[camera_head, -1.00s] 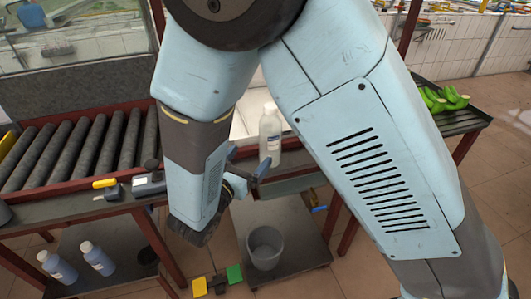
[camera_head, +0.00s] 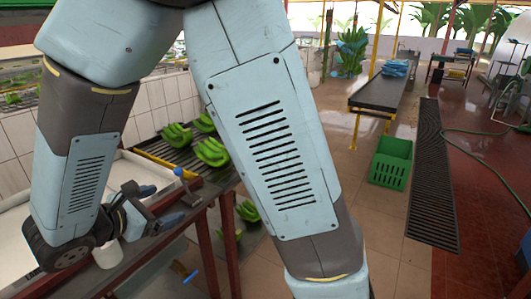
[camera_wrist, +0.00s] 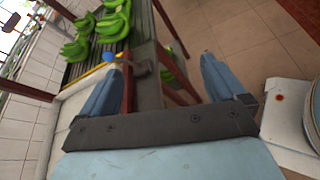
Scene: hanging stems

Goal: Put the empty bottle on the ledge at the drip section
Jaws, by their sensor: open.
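My gripper (camera_head: 162,206) is at the lower left of the head view, open, beside a red-framed table. The wrist view also shows my gripper (camera_wrist: 158,76), with its two blue fingers wide apart and nothing between them. A pale cylindrical object (camera_head: 108,255) shows just below my gripper in the head view, partly hidden by it; I cannot tell whether it is the empty bottle. No bottle can be made out in the wrist view. A pale ledge (camera_head: 20,223) runs along the left, partly hidden by my arm.
Green bananas (camera_head: 210,152) lie on a dark slatted rack (camera_head: 158,150) behind my gripper. A small blue-topped tool (camera_head: 186,187) stands at the table edge. A green crate (camera_head: 391,162) and a long floor grate (camera_head: 432,180) are to the right. Tiled floor between is open.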

